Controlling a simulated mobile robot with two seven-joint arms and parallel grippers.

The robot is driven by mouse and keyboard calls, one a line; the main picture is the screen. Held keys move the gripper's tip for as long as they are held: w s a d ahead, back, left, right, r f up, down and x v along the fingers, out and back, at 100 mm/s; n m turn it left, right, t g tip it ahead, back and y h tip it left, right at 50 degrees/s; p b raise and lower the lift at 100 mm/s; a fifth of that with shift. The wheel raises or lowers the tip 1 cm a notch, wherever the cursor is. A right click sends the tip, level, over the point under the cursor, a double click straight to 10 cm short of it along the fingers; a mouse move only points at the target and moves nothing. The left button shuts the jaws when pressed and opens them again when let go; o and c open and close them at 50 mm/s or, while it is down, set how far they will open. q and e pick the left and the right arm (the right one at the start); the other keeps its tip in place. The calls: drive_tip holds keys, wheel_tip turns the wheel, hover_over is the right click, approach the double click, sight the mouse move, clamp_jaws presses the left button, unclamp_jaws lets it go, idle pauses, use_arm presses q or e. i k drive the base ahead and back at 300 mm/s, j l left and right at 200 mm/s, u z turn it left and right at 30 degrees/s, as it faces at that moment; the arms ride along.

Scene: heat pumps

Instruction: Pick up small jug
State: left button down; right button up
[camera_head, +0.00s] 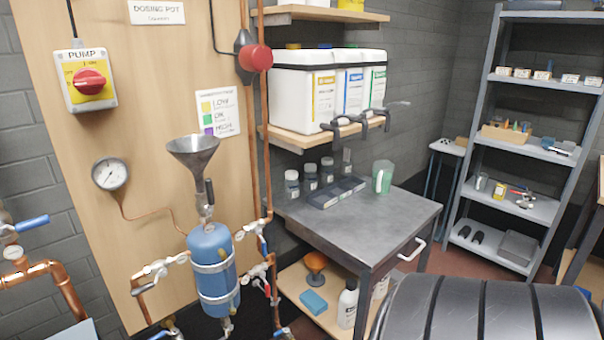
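A small translucent green jug (382,177) stands upright on the grey metal table (385,222), near its back right corner. Its pale handle shows on the side facing me. Neither of my grippers shows in the head view, so nothing of mine is near the jug.
Several small jars (292,184) and a dark tray (335,192) stand left of the jug. White containers with taps (335,88) sit on a shelf above. A blue dosing pot (212,270) with a funnel (193,153) is left. The table's front is clear. Metal shelving (528,145) stands right.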

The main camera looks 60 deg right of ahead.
sight(383, 171)
drive_tip(key=z, duration=2.5)
drive_tip(key=i+l+z, duration=0.4)
drive_tip(key=l, duration=0.15)
drive_tip(key=i+l+z, duration=1.2)
drive_tip(key=i+j+u, duration=0.15)
drive_tip(key=i+u, duration=0.85)
drive_tip(key=u, duration=0.15)
drive_tip(key=i+l+u, duration=0.2)
drive_tip(key=i+u, duration=0.2)
drive_tip(key=k, duration=0.05)
